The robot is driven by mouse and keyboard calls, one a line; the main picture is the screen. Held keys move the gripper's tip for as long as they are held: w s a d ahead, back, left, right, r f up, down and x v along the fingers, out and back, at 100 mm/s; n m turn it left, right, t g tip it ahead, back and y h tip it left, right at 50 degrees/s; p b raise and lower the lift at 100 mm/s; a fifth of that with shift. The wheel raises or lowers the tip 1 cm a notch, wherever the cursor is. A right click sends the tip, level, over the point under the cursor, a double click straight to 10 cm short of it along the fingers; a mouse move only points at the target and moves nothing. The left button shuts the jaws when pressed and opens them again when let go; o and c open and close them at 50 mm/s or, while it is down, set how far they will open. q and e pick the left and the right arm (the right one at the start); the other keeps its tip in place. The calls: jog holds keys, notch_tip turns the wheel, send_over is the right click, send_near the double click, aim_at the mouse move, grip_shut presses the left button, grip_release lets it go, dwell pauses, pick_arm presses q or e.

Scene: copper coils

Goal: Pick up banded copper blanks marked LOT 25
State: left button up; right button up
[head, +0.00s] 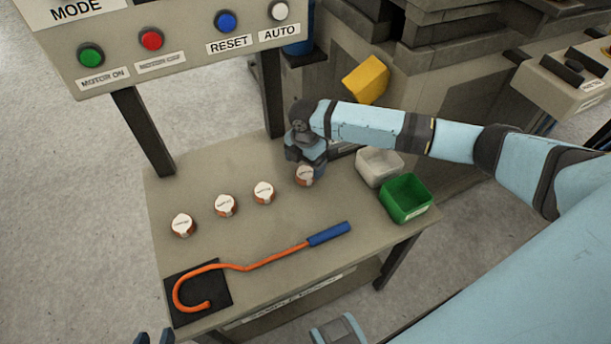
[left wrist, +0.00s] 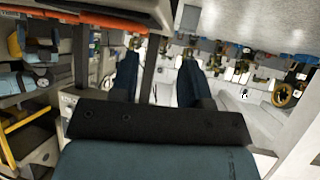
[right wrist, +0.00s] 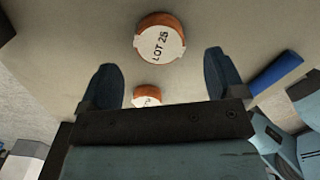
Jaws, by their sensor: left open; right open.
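Several copper blanks with orange-brown sides and white labelled tops stand in a row on the table: one at the left (head: 182,225), two in the middle (head: 224,205) (head: 264,192), and one at the right (head: 305,176). My right gripper (head: 306,160) is at the right-hand blank, partly covering it. In the right wrist view, a blank reading LOT 25 (right wrist: 160,42) lies just beyond the open, empty fingers (right wrist: 162,68); a second blank (right wrist: 147,95) is partly hidden by the gripper. Head-view labels are too small to read. My left gripper (left wrist: 158,68) is open and empty, away from the blanks.
An orange hook with a blue handle (head: 329,234) lies across the table front, its curved end on a black mat (head: 222,285). A white bin (head: 379,164) and a green bin (head: 407,196) stand at the right. A button panel (head: 185,50) stands over the back left.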

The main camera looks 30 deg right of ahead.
aim_at(306, 173)
notch_tip(306, 173, down, 5)
jog(key=shift+d+r+b, duration=0.1)
jog(key=shift+r+b, duration=0.1)
jog(key=shift+b, duration=0.3)
jog(key=c, duration=1)
jog(key=shift+c, duration=0.5)
jog(key=shift+r, duration=0.15)
